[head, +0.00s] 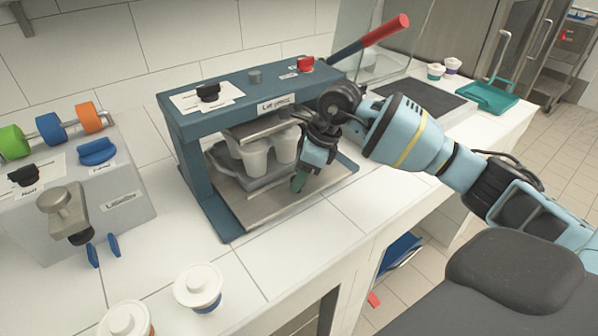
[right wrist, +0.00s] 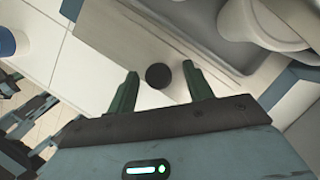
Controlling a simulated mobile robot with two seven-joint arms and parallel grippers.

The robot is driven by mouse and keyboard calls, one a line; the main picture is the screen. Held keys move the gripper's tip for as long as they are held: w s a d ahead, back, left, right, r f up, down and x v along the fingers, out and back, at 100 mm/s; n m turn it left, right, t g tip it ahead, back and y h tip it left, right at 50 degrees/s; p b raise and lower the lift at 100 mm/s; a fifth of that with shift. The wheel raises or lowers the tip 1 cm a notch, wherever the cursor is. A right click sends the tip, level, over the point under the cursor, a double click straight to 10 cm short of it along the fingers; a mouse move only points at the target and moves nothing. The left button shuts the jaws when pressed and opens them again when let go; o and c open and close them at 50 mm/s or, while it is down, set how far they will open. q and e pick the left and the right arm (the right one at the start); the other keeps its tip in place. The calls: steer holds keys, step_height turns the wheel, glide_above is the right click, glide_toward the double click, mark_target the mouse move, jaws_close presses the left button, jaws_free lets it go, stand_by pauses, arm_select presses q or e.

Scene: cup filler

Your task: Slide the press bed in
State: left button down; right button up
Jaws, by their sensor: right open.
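The lid press is a dark blue frame (head: 190,140) with a red-tipped lever (head: 385,32) in the head view. Its press bed, a flat metal plate (head: 250,208), lies low between the side frames and carries a grey tray (head: 230,180) with several pale cups (head: 255,157). My right gripper (head: 300,182) is over the front right part of the bed. In the right wrist view its two green fingers (right wrist: 160,80) are open, on either side of a round black knob (right wrist: 158,76) at the bed plate (right wrist: 125,45). The gripper hides this knob in the head view. My left gripper is not in view.
A grey dispenser (head: 110,200) with coloured rollers stands left of the press. Two white-lidded cups (head: 198,285) are at the front counter edge. A dark mat (head: 425,98), small cups (head: 452,66) and a teal tray (head: 490,97) are behind right. Counter front of the press is clear.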

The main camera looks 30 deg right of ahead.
steer(key=v, duration=0.7)
steer(key=shift+r, duration=0.2)
steer(key=shift+d+f, duration=0.1)
